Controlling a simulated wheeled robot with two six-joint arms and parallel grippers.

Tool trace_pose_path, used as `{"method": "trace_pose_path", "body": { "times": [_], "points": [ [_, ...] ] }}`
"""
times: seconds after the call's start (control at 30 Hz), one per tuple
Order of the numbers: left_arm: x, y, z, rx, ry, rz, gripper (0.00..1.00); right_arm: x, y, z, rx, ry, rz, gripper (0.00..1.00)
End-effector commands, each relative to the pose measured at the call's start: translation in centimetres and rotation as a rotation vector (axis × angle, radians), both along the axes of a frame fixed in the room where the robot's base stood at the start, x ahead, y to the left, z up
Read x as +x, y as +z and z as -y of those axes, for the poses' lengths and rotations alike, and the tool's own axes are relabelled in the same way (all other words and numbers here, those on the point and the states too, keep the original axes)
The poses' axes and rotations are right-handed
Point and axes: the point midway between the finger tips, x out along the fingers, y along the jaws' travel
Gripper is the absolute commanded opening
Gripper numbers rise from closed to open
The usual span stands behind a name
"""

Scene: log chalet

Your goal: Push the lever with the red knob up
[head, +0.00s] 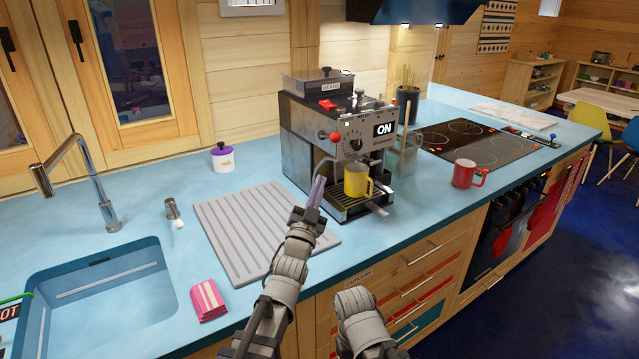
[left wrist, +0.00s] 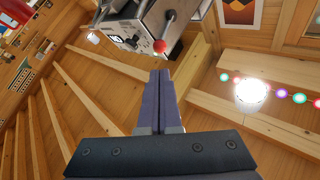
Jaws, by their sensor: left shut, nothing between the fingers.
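The coffee machine (head: 305,140) stands on the blue counter, with an ON display (head: 384,128) on its front. My left gripper (head: 318,180) has purple fingers, shut and empty, pointing up in front of the machine, below and slightly left of the knob in the picture. In the left wrist view, the red knob (left wrist: 160,46) and its dark lever (left wrist: 168,20) show just beyond the shut fingertips (left wrist: 158,72), with a visible gap. My right gripper is not in view.
A yellow mug (head: 357,181) stands on the machine's drip tray, right of my left fingers. A grey ribbed mat (head: 250,225) lies in front on the left. A red mug (head: 465,174) stands to the right. The sink (head: 100,300) is at left.

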Motion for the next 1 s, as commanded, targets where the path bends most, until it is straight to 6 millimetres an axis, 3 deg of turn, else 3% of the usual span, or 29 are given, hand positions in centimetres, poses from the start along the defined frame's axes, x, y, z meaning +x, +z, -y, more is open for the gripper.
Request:
{"method": "trace_pose_path", "body": {
  "times": [0.53,0.7,1.0],
  "points": [
    [9.5,4.7,2.3,-0.001,0.000,-0.001,0.00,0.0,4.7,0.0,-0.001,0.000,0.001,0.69],
    [10.6,5.1,2.6,0.000,0.000,-0.001,0.00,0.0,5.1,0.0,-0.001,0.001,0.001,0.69],
    [10.6,5.0,2.6,0.000,0.000,-0.001,0.00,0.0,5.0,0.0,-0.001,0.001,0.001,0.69]
  ]
}}
